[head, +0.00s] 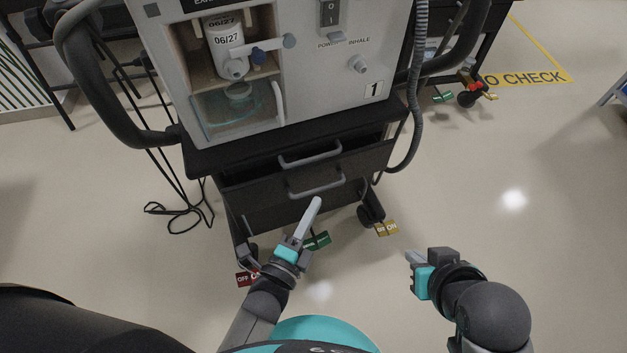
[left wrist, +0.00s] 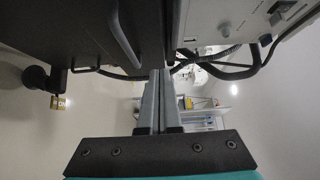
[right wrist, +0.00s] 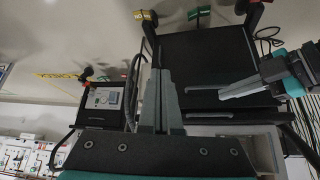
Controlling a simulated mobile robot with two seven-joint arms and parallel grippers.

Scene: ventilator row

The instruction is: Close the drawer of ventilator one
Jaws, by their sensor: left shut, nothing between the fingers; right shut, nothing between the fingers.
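Ventilator one (head: 330,95), marked with a 1, stands on a black cart with two drawers. My right gripper (head: 410,256) is shut and empty, right of the cart, away from the drawers.
The cart's castors have coloured brake tags: red (head: 246,279), green (head: 318,241) and yellow (head: 386,228). Cables (head: 180,210) hang and coil at the left. A grey hose (head: 418,100) hangs at the right. Bare floor (head: 520,220) lies to the right.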

